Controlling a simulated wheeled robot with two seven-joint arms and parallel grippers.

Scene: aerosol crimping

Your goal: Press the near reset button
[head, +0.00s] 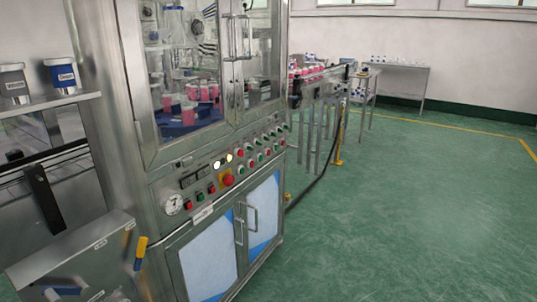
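The control panel (205,182) runs along the front of a steel machine with glass doors, left of centre. Its near end has a round dial gauge (172,204), small red and green buttons (199,196), and a large red mushroom button (228,180). Rows of red and green buttons (258,151) continue toward the far end. The lettering is too small to read, so I cannot tell which one is the near reset button. Neither of my grippers is in view.
Cabinet doors with bar handles (239,224) are below the panel. A yellow-handled lever (141,247) stands out at lower left. A shelf (50,103) with labelled containers is at left. A conveyor (322,82) with pink items extends behind. The green floor (420,200) at right is clear.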

